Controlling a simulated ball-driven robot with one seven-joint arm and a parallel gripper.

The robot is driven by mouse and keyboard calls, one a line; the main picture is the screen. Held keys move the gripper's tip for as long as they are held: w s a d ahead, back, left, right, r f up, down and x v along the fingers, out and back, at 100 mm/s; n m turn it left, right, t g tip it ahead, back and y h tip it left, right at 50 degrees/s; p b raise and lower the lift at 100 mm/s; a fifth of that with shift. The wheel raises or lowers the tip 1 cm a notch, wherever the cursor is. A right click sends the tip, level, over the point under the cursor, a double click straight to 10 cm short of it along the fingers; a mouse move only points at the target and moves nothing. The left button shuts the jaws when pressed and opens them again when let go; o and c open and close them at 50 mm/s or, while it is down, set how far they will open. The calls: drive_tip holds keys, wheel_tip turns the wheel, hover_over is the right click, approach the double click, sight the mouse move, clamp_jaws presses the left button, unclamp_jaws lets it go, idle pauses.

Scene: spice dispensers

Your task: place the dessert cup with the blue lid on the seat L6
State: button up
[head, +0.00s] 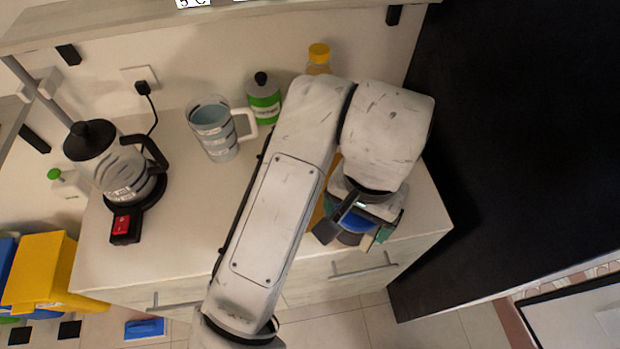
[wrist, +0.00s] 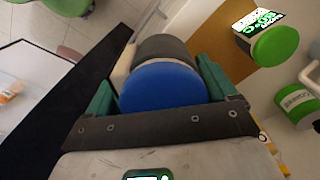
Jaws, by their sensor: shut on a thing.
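The dessert cup with the blue lid (wrist: 162,86) is between the green fingers of my gripper (wrist: 157,80) in the wrist view; the lid faces the camera and the dark body extends beyond it. In the head view the blue lid (head: 354,221) shows under my wrist, with my gripper (head: 358,228) shut around the cup near the counter's front right corner. My wrist hides much of the cup there. I cannot tell whether it touches the counter. I cannot make out a seat marked L6 in either view.
The counter (head: 190,240) carries a kettle (head: 115,165), a measuring jug (head: 215,125), a green-and-white bottle (head: 263,100) and a yellow-capped bottle (head: 319,55). A green-lidded container (wrist: 275,46) is near the cup in the wrist view. A shelf (head: 120,22) runs above; a dark panel (head: 500,130) stands right.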

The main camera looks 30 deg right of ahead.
drive_tip(key=shift+s+r+m, duration=0.2)
drive_tip(key=shift+s+m, duration=0.1)
drive_tip(key=shift+s, duration=0.2)
drive_tip(key=shift+w+d, duration=0.1)
drive_tip(key=w+f, duration=0.2)
drive_tip(key=w, duration=0.2)
drive_tip(key=w+d+f, duration=0.1)
drive_tip(key=w+f, duration=0.2)
drive_tip(key=w, duration=0.1)
drive_tip(key=w+f, duration=0.3)
drive_tip(key=w, duration=0.1)
drive_tip(key=shift+w+d+f, duration=0.15)
drive_tip(key=shift+w+f, duration=0.5)
drive_tip(key=shift+f, duration=0.1)
drive_tip(key=shift+w+f+p, duration=0.1)
drive_tip(key=shift+f+p, duration=0.55)
drive_tip(key=shift+f, duration=1)
drive_tip(key=shift+f, duration=0.2)
drive_tip(key=o, duration=1)
